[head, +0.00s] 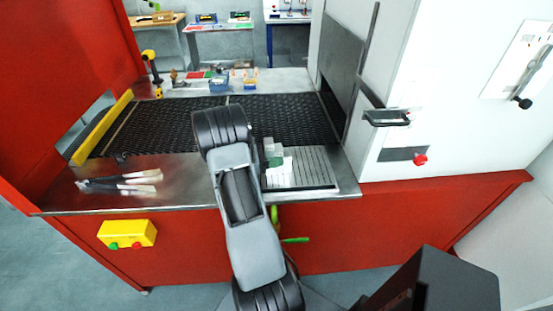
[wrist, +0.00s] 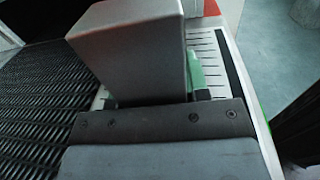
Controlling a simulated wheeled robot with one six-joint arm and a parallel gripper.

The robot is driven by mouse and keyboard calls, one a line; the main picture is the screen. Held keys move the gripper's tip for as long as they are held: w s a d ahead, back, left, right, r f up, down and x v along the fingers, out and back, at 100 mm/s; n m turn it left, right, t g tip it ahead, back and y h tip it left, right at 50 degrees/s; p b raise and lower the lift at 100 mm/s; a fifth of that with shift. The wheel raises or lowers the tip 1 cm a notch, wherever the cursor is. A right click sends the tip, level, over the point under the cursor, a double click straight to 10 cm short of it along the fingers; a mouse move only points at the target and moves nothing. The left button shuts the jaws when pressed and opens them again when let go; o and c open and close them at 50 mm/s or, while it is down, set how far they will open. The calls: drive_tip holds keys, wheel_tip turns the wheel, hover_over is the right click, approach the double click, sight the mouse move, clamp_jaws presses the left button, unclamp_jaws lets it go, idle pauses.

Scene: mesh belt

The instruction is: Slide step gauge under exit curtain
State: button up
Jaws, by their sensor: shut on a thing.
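The step gauge appears to be the pale green piece (head: 273,152) with uneven height, beside my wrist above the slotted plate in the head view. Part of it shows green in the wrist view (wrist: 196,72), right of a broad grey block (wrist: 135,55) that hides the rest. My gripper (wrist: 160,110) is shut on it; the fingertips are mostly hidden, and my arm covers them in the head view. A grey hanging panel (head: 342,62), perhaps the exit curtain, covers the white machine's opening at the right end of the belt.
The black mesh belt (head: 175,120) runs across, left of my gripper in the wrist view (wrist: 40,110). A slotted plate (head: 315,168) lies at the front right. Brushes (head: 120,182) lie on the left ledge. A black handle (head: 388,118) juts from the machine. Small items (head: 218,84) stand behind the belt.

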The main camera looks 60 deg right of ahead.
drive_tip(key=c, duration=0.4)
drive_tip(key=shift+r, duration=0.15)
